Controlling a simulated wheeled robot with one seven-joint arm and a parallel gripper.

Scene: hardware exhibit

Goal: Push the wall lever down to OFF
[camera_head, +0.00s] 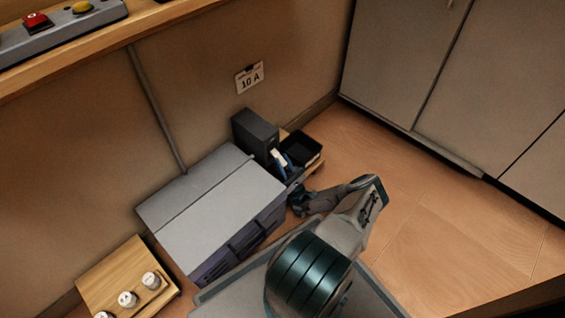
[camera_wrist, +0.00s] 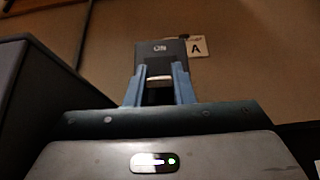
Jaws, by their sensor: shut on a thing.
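The lever box is a dark upright housing (camera_head: 254,131) beside the wall; in the wrist view its face (camera_wrist: 160,50) reads ON near the top. The lever has a pale handle (camera_wrist: 159,80), below the ON mark; it also shows in the head view (camera_head: 277,156). My gripper (camera_wrist: 159,84) has its two blue fingers on either side of the handle and is shut on it. In the head view the gripper (camera_head: 286,168) is partly hidden by the wrist. The lower part of the lever and any OFF mark are hidden.
A large grey cabinet (camera_head: 210,205) stands left of the lever box. A black open tray (camera_head: 301,150) lies to its right. A wooden block with white knobs (camera_head: 128,275) is at lower left. Floor at right is clear.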

